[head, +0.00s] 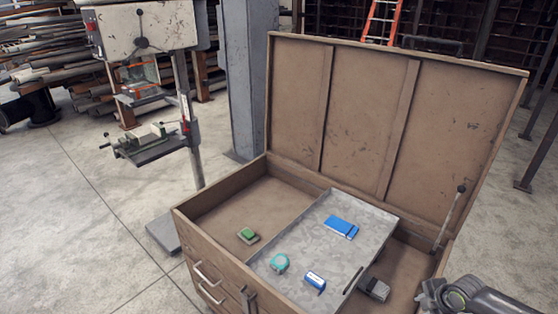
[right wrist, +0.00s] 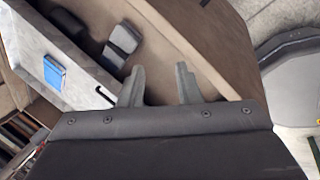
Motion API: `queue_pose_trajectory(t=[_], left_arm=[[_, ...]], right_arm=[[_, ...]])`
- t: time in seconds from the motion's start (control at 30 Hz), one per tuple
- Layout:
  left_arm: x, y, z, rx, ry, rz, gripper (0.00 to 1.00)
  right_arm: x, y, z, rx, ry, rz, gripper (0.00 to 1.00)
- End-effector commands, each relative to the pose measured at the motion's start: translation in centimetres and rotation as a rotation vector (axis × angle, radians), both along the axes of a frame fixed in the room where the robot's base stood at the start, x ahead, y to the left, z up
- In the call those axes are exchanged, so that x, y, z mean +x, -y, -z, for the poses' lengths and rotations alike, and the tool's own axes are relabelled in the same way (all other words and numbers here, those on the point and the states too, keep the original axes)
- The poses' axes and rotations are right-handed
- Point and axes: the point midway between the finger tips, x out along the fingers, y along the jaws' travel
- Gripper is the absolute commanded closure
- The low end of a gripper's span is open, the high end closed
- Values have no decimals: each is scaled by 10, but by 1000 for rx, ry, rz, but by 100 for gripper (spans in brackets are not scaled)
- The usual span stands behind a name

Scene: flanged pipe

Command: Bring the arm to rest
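My right arm comes in at the lower right of the head view, and its gripper (head: 430,296) is over the right side of the open wooden chest (head: 224,262). In the right wrist view the two fingers of this gripper (right wrist: 159,70) stand apart with nothing between them. The gripper is open and empty. My left arm and gripper are not in view.
A grey tray (head: 300,226) spans the chest, holding a blue box (head: 341,227), a teal tape measure (head: 280,263) and a blue-and-white item (head: 315,281). A green item (head: 248,236) and a dark grey item (head: 375,289) lie lower. The raised lid (head: 345,120) stands behind.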

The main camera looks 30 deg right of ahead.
Motion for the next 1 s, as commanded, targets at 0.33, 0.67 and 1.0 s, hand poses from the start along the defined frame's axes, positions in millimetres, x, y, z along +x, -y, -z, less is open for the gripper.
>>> queue_pose_trajectory(t=[0.33,0.67,1.0], left_arm=[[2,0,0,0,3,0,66],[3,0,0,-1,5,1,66],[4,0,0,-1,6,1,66]], right_arm=[[-55,191,16,-305,129,561,69],[-137,290,5,-467,250,848,69],[-182,193,120,-298,180,978,69]])
